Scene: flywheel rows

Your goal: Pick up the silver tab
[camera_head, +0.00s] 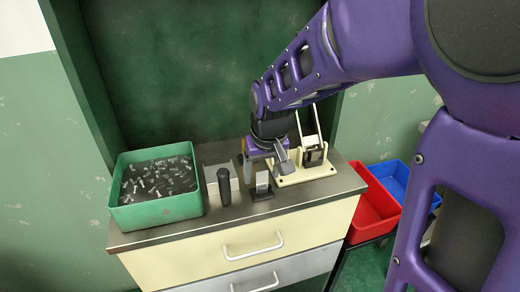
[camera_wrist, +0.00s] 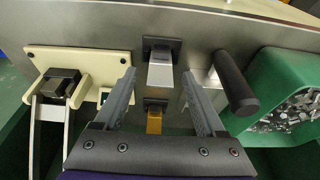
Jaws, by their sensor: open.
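The silver tab (camera_head: 262,180) stands upright in a small black base on the cabinet top, in front of my gripper in the head view. In the wrist view the silver tab (camera_wrist: 160,72) lies in line with the gap between my fingertips. My gripper (camera_head: 266,163) is open and empty, with its fingers pointing down above the cabinet top. In the wrist view my gripper (camera_wrist: 158,78) shows one finger on each side of the tab, apart from it. I cannot tell the exact height of the fingertips.
An orange tab (camera_wrist: 154,122) in a black base sits close to the silver one. A cream fixture (camera_head: 318,172) with a lever stands right, a black handle (camera_head: 223,186) left. A green bin (camera_head: 160,208) of metal parts is farther left. Red (camera_head: 372,212) and blue (camera_head: 392,174) bins stand right.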

